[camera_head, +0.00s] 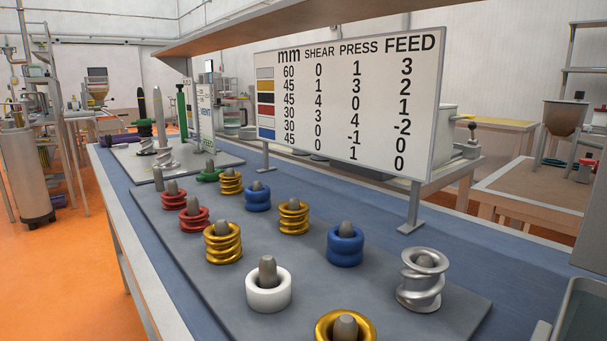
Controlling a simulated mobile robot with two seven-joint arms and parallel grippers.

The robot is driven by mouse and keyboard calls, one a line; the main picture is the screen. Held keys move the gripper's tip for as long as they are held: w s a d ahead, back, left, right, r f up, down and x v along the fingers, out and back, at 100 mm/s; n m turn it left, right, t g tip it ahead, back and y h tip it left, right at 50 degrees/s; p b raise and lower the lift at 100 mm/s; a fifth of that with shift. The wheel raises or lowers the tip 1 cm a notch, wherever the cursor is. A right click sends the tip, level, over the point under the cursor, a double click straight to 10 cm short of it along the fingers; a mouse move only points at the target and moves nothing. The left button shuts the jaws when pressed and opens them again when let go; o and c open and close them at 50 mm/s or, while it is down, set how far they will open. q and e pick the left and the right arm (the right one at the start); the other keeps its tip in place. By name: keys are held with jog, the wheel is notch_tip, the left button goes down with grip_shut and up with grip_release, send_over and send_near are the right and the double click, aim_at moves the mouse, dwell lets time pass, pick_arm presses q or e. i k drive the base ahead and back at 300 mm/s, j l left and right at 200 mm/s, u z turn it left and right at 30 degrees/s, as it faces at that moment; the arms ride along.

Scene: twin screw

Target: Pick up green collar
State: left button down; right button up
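A green collar (207,176) sits low around a grey peg at the far end of the grey peg board (205,300). Another green piece (144,122) shows on the dark upright shaft at the back left, and a tall green piece (181,112) stands beside the small sign. Neither of my grippers is in view.
Red (194,219), yellow, blue (345,246), white (268,290) and silver (423,281) collars sit on pegs nearer me. A sign board (350,100) on two posts stands along the right. Two upright shafts stand on a grey plate (215,157) at the back. Blue mat (365,204) is bare right of the pegs.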

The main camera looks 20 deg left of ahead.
aim_at(206, 177)
jog(key=u, duration=1.3)
